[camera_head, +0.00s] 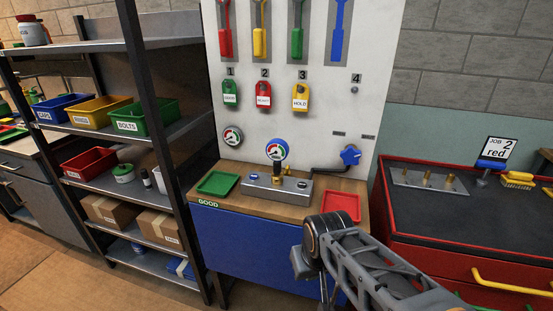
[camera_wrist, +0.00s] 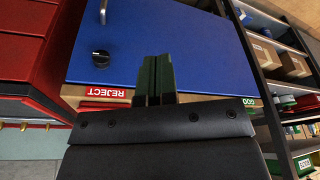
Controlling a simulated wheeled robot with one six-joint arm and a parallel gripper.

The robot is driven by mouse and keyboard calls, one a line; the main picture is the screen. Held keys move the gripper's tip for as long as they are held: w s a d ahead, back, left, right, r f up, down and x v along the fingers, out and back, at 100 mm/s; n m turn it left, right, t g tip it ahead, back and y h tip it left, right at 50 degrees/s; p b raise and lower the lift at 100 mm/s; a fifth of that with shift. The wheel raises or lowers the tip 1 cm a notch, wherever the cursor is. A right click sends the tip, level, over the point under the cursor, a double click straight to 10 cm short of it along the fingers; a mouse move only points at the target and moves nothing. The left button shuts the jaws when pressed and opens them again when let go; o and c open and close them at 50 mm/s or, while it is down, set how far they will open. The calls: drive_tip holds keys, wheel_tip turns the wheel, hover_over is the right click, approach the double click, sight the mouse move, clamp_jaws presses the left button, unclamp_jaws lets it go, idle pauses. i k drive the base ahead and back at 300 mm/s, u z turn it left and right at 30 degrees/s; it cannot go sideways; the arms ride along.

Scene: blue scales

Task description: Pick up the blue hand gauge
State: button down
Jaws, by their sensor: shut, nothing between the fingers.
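The blue-rimmed hand gauge (camera_head: 276,149) has a round dial and stands upright on a grey metal block (camera_head: 268,188) on the wooden bench. It is not visible in the wrist view. My gripper (camera_wrist: 155,78) is shut and empty, its two dark fingers together in front of the blue cabinet door (camera_wrist: 160,45). In the head view my arm is in front of the bench, lower than and to the right of the gauge, and the fingers cannot be made out there.
A green tray (camera_head: 217,183) is left of the block and a red tray (camera_head: 341,206) right of it. A blue-knobbed crank (camera_head: 350,155) juts from the white board behind. A black shelf rack stands at left, a red cabinet (camera_head: 470,235) at right.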

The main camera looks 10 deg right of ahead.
sight(278, 150)
drive_tip(key=u, duration=2.1)
drive_tip(key=i, duration=1.7)
drive_tip(key=z, duration=2.85)
